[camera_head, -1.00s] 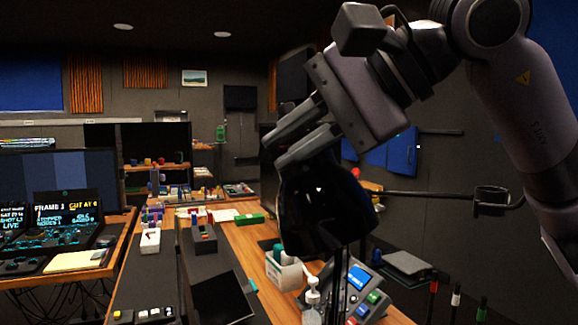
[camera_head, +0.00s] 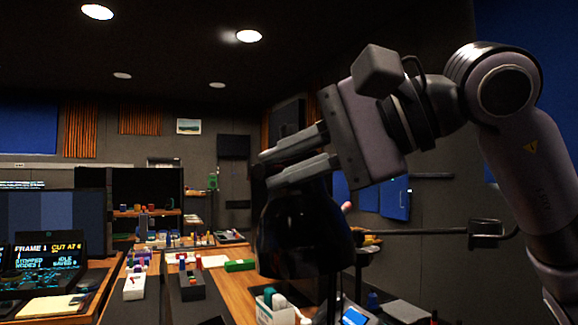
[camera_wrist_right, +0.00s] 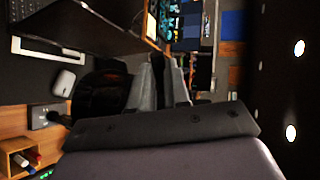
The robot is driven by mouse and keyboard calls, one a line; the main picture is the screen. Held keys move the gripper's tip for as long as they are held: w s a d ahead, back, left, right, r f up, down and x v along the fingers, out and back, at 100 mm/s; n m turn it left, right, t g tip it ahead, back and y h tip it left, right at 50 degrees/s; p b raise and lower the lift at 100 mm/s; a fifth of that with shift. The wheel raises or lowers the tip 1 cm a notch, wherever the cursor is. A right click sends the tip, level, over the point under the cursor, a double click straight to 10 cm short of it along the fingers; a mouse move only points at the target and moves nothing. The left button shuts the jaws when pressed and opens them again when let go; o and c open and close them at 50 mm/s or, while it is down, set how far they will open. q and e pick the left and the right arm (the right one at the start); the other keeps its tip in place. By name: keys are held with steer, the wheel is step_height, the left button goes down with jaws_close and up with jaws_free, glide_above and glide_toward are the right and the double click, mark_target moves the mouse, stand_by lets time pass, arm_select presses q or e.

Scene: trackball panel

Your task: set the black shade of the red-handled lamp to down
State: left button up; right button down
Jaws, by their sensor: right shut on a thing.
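The black lamp shade (camera_head: 303,235) hangs right of the middle in the head view, a glossy dome with its wide mouth facing mostly down and slightly tilted. My right gripper (camera_head: 268,168) reaches in from the right and is shut at the top of the shade; its fingers hide the part they grip. In the right wrist view the dark shade (camera_wrist_right: 98,90) lies left of my right gripper (camera_wrist_right: 165,75). A small pinkish-red tip (camera_head: 347,206) shows just right of the shade; I cannot tell whether it is the lamp's handle. My left gripper is not in view.
Below the shade are a white holder (camera_head: 275,312) and a device with a blue screen (camera_head: 354,316) on the wooden desk. A dark horizontal arm (camera_head: 425,234) extends to the right behind the shade. Monitors (camera_head: 55,225) stand at left.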

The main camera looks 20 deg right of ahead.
steer(key=c, duration=1.1)
jaws_free()
steer(key=shift+s+d, duration=0.1)
steer(key=v, duration=0.7)
